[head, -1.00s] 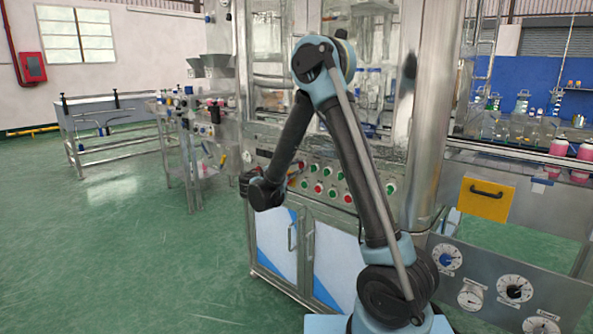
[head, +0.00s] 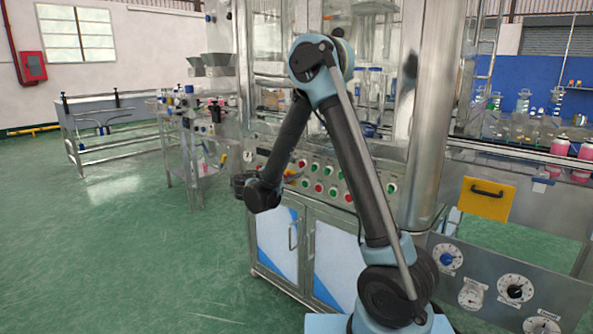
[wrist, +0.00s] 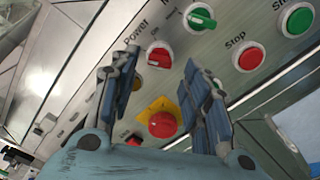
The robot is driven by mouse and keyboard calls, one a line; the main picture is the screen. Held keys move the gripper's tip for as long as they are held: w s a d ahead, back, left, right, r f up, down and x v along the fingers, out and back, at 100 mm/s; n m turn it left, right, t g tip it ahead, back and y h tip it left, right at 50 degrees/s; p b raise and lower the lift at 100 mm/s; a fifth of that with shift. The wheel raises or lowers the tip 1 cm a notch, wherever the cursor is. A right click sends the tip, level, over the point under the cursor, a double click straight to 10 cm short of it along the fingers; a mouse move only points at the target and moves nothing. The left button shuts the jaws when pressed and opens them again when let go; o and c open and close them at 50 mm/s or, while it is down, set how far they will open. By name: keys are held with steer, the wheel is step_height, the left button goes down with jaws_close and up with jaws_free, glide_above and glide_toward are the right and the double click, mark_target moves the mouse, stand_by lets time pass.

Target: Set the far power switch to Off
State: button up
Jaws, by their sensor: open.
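In the wrist view, a red rotary switch (wrist: 159,55) sits on the grey control panel (wrist: 222,75), close to the word "Power". It shows in the gap between the fingertips of my gripper (wrist: 160,68). The fingers are apart with nothing held, and I cannot tell whether either touches the switch. The switch's exact setting is too small to read. In the head view, my gripper (head: 241,185) is at the left end of the machine's panel (head: 325,180), partly hidden by my arm. I cannot make out the power switch there.
In the wrist view, a red mushroom button (wrist: 162,124) on a yellow plate lies between the fingers. A green rotary switch (wrist: 201,18), a red stop button (wrist: 249,57) and a green button (wrist: 298,20) are nearby. Open green floor (head: 130,240) lies left of the machine.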

steer(key=v, duration=0.9)
steer(key=shift+s+a, duration=0.2)
